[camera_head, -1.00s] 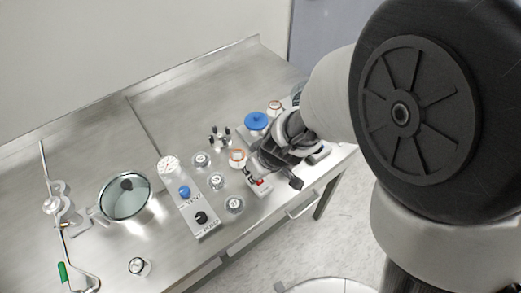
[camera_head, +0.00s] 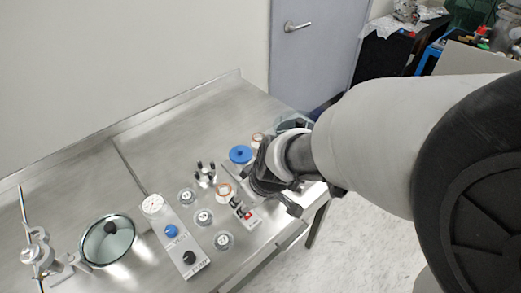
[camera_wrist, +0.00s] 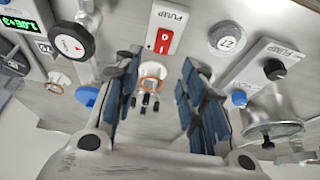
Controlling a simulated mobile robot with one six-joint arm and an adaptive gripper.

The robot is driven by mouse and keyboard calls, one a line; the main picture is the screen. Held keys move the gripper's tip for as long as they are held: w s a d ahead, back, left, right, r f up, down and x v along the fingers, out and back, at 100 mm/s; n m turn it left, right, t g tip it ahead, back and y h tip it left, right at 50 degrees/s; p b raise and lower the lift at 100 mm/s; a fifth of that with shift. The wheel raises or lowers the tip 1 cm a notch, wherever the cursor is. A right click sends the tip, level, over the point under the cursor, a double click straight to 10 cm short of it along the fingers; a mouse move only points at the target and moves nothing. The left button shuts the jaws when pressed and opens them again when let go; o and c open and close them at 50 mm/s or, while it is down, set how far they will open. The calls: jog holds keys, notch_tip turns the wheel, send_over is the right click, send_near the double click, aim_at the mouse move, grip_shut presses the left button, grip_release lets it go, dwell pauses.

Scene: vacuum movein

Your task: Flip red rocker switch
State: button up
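In the head view the switch (camera_head: 250,214) is a small red patch near the table's front edge, beside my gripper (camera_head: 266,199). In the wrist view my gripper (camera_wrist: 160,76) is open, with a wide gap between its dark padded fingers and nothing held. The fingers look apart from the switch; the exact height gap cannot be told.
A round weight marked 27 (camera_wrist: 227,37) stands right of the switch. A gauge (camera_wrist: 73,41) and a green display (camera_wrist: 22,24) are at left.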

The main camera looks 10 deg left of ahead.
jog(key=v, duration=0.6)
jog(key=shift+d+r, duration=0.1)
jog(key=s+d+r+m+h, duration=0.1)
jog(key=s+d+r+m, duration=0.1)
jog(key=d, duration=0.4)
jog(key=s+d+r+m+t+h, duration=0.1)
jog(key=s+d+r+m, duration=0.2)
jog(key=s+d, duration=0.3)
jog(key=s+d+r+m+h, duration=0.1)
jog(key=s+d+m, duration=0.3)
jog(key=d, duration=0.4)
jog(key=shift+d+r+m+t, duration=0.25)
jog(key=shift+r+m, duration=0.25)
jog(key=shift+r, duration=0.35)
